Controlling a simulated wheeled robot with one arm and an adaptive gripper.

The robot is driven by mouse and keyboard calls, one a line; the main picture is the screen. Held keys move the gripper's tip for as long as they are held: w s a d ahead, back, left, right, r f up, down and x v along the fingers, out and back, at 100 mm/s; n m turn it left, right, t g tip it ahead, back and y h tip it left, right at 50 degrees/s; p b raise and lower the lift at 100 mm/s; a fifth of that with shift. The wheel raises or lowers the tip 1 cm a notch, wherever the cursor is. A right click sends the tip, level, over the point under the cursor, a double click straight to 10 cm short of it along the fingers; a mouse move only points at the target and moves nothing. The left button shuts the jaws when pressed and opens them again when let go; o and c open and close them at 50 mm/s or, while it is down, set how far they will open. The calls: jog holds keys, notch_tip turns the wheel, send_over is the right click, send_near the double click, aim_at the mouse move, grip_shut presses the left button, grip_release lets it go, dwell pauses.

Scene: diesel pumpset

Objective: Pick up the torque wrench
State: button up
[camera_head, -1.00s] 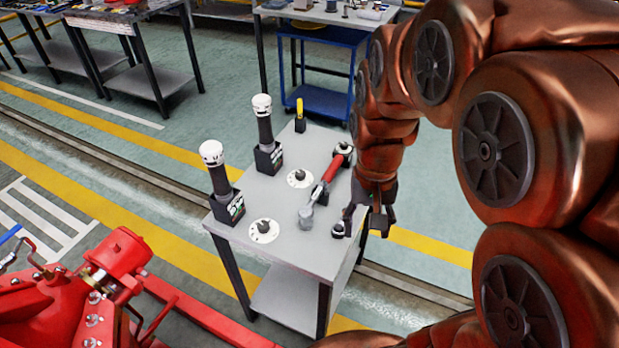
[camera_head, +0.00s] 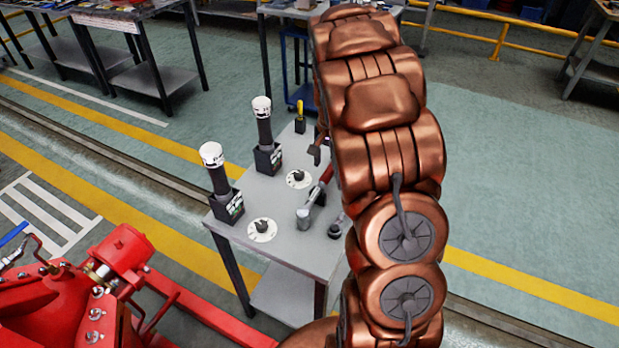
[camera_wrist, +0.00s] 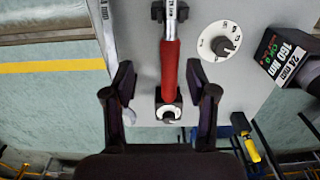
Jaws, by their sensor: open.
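The torque wrench, with a red handle (camera_wrist: 169,72) and a silver shaft, lies across black holders on a grey table. In the head view my arm hides much of it; its silver head end and part of the handle (camera_head: 325,178) show. My gripper (camera_wrist: 160,76) is open and empty in the wrist view, a finger on either side of the red handle in the picture. I cannot tell how far above the handle the fingers are. In the head view only a dark finger (camera_head: 316,148) shows beside my arm.
The table (camera_head: 283,215) also holds two upright black tools with white tops (camera_head: 211,154) (camera_head: 262,107), white dials (camera_head: 262,230) (camera_head: 298,179) and a yellow-handled tool (camera_head: 300,115). A red pumpset (camera_head: 80,290) stands at the lower left. The floor to the right is open.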

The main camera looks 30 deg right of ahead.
aim_at(324, 176)
jog(key=shift+w+d+f, duration=0.3)
jog(key=shift+w+f, duration=0.2)
jog(key=shift+w, duration=0.15)
jog(key=shift+w+f, duration=0.1)
jog(key=shift+f, duration=0.1)
jog(key=shift+w+a+f+p, duration=0.15)
jog(key=shift+f+p, duration=0.2)
jog(key=shift+f, duration=0.3)
jog(key=shift+a+f+p, duration=0.1)
jog(key=shift+f+p, duration=0.25)
jog(key=shift+f, duration=0.3)
jog(key=shift+f+p, duration=1.1)
jog(key=shift+f, duration=1.35)
jog(key=shift+c, duration=0.2)
jog(key=shift+w, duration=0.1)
grip_shut()
